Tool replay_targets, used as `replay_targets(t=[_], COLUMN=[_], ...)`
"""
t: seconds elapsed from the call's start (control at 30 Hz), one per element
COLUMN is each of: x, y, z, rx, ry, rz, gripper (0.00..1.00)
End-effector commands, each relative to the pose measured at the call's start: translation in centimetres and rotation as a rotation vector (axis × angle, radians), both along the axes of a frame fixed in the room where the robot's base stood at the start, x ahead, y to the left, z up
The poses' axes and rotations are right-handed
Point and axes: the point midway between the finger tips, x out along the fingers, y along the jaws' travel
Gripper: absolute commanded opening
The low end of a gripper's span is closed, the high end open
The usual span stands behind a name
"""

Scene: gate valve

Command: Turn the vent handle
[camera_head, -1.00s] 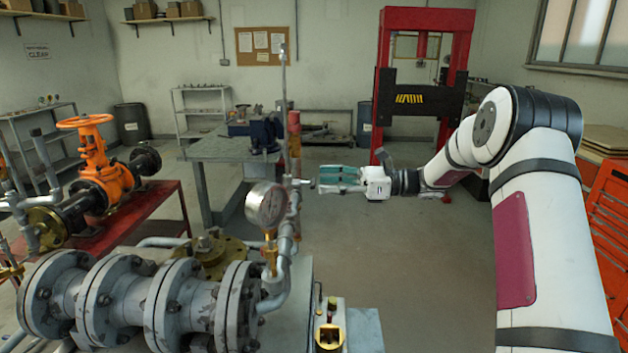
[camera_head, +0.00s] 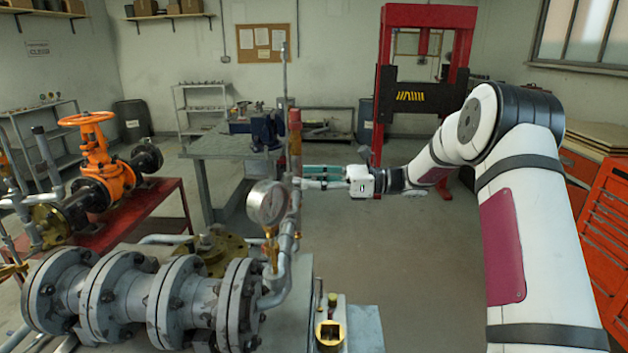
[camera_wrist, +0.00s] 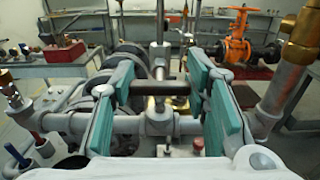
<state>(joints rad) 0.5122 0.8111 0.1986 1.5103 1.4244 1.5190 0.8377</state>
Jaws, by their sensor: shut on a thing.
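The vent handle (camera_wrist: 158,88) shows in the wrist view as a short dark bar lying crosswise, with a grey upright stem behind it. My gripper (camera_wrist: 161,76) has its two teal-padded fingers on either side of this bar, one pad at each end, and is shut on it. In the head view my gripper (camera_head: 304,178) reaches left to the upright vent pipe (camera_head: 295,150), just above and right of the pressure gauge (camera_head: 267,203). The handle itself is mostly hidden by the fingers there.
Flanged grey pipework (camera_head: 130,300) fills the lower left. An orange gate valve (camera_head: 104,165) stands on a red table at left. A workbench (camera_head: 215,147) stands behind the pipe. A red press (camera_head: 385,100) is at the back. Floor right of the pipe is clear.

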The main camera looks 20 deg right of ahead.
Motion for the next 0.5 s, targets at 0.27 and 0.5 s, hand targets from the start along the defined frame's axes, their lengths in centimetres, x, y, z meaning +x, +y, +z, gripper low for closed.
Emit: replay_targets(t=[0.27, 0.5], x=[0.00, -0.05], y=[0.03, 0.02], z=[0.00, -0.04], rx=[-0.015, -0.062], ry=[-0.048, -0.190], rz=[0.000, -0.001], gripper=[0.14, 0.14])
